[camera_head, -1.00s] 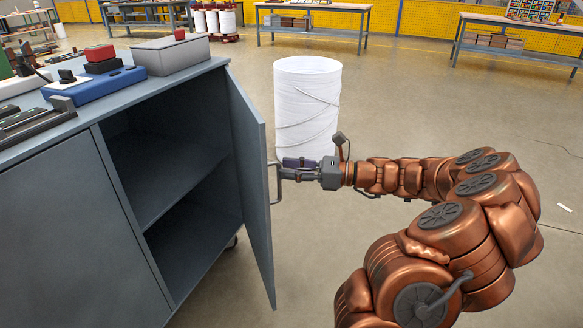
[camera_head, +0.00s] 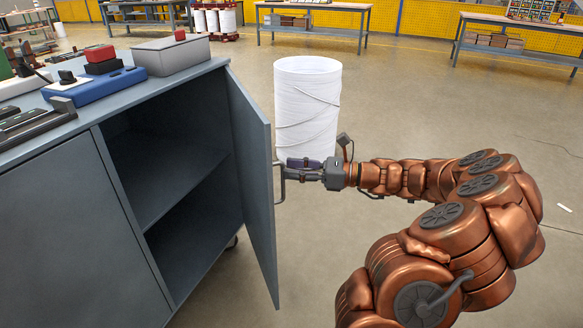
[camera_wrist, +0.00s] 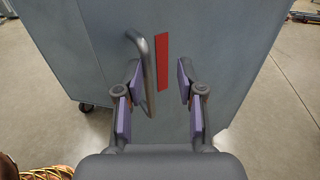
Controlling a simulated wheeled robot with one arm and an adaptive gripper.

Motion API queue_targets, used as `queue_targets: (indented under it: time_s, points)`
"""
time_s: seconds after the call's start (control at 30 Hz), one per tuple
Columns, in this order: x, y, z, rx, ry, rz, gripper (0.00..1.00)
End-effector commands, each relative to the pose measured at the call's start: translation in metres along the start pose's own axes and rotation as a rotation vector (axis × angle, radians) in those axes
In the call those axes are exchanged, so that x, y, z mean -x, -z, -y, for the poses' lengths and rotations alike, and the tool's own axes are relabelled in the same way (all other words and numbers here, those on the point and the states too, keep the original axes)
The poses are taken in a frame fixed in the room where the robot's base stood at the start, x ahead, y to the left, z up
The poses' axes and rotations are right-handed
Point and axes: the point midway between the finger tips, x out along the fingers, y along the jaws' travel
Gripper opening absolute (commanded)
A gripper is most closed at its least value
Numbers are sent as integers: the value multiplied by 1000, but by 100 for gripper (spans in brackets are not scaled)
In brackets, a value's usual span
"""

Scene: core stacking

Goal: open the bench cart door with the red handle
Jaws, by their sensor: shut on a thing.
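The cart door (camera_head: 253,185) stands wide open at the right of the grey bench cart (camera_head: 62,225); the dark shelved inside shows. The door's metal bar handle (camera_head: 281,190) is on its outer face. In the wrist view the handle (camera_wrist: 149,75) is grey, with a red strip (camera_wrist: 162,62) on the door beside it. My gripper (camera_head: 292,170) is at the handle. In the wrist view my gripper (camera_wrist: 160,100) has the bar between its purple-padded fingers, close to the left finger, and is shut on it. The exact contact is hard to see.
A tall white drum (camera_head: 307,110) stands on the floor just behind my gripper. A grey box (camera_head: 170,55) and a blue case (camera_head: 95,85) sit on the cart top. Workbenches (camera_head: 312,8) line the back. Open floor lies to the right.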

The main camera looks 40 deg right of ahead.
Motion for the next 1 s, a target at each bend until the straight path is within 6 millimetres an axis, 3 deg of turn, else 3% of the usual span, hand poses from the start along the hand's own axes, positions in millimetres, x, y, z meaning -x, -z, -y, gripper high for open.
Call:
queue_targets:
  time_s: [1.0]
  points:
    - [57, -1, -5, -1, -2, 0, 21]
